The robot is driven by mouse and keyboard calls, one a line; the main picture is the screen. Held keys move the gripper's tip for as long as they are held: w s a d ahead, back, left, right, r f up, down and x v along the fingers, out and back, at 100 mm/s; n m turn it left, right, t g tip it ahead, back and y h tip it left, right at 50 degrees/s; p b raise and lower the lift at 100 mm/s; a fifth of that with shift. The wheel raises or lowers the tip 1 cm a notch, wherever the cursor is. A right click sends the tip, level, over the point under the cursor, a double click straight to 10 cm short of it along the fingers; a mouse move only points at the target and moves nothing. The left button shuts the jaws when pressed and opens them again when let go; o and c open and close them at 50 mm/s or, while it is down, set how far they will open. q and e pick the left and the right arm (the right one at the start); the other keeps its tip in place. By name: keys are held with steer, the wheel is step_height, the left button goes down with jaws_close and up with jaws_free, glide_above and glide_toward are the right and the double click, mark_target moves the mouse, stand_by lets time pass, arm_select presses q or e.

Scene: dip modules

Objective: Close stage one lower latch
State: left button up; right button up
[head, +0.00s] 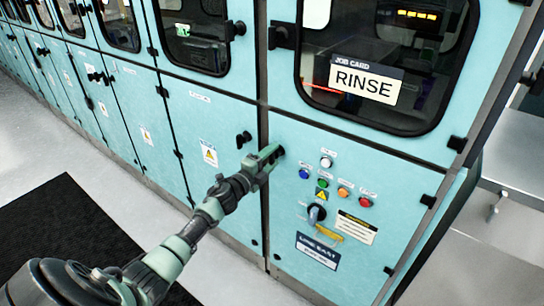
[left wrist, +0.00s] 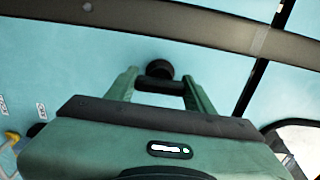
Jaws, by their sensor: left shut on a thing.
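The latch is a black knob with a short black bar (left wrist: 159,84) on the light-blue machine panel. In the left wrist view its bar lies crosswise between the two green fingers of my left gripper (left wrist: 160,90), which are shut on it. The head view also shows my left gripper (head: 270,155) against the lower panel (head: 350,158), right of the seam, with its fingers hiding most of the latch. The bar looks roughly level in the wrist view; whether it is fully turned cannot be told. My right gripper is not in view.
Another black latch (head: 243,138) sits on the panel to the left. A button cluster with a rotary switch (head: 316,213) is below right. A window with a RINSE card (head: 365,82) is above. A dark mat (head: 90,235) lies on the open floor.

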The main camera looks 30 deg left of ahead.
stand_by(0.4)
arm_select(q)
steer(key=o, duration=1.4)
steer(key=s, duration=0.6)
steer(key=shift+s+a+f, duration=0.15)
steer(key=shift+s+a, duration=0.05)
steer(key=shift+s+b, duration=0.3)
steer(key=shift+s, duration=0.45)
